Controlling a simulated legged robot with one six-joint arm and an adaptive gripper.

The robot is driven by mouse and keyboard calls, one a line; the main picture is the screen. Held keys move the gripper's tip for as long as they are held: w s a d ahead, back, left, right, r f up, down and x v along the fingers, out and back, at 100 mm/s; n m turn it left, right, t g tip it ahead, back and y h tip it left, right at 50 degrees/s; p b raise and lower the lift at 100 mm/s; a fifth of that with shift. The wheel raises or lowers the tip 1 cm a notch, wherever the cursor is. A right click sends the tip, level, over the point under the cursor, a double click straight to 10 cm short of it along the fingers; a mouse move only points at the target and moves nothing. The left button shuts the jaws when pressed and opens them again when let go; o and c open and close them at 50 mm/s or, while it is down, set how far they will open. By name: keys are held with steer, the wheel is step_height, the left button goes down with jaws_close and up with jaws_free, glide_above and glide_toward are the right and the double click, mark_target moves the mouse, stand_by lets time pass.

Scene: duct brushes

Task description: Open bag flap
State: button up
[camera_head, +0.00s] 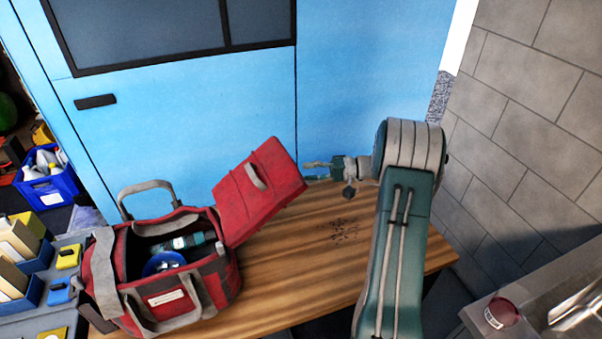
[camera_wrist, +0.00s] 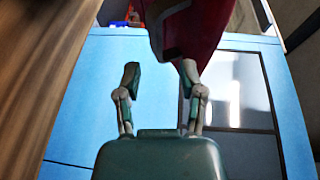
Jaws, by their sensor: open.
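The red tool bag (camera_head: 165,265) stands on the wooden table with its top open. Its red flap (camera_head: 258,192) is raised and leans out to the right, with a grey strap handle on it. A dark teal tool and a blue round item show inside the bag. My gripper (camera_head: 312,172) is just right of the flap's upper right edge, its fingers pointing left. In the wrist view my gripper (camera_wrist: 158,82) has its two fingers spread apart. The red flap (camera_wrist: 195,30) is beyond the fingers there, close to the right fingertip; I cannot tell whether they touch.
The wooden table (camera_head: 285,285) is clear right of the bag, apart from dark marks. Small yellow and blue bins (camera_head: 30,270) stand left of the bag. A blue wall panel (camera_head: 200,130) is behind, a grey block wall (camera_head: 535,130) at right. A red can (camera_head: 501,313) sits at lower right.

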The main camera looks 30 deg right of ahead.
steer(key=f+v, duration=0.1)
steer(key=v, duration=0.7)
steer(key=shift+s+d+r, duration=0.25)
steer(key=shift+s+r, duration=0.05)
steer(key=shift+r, duration=0.25)
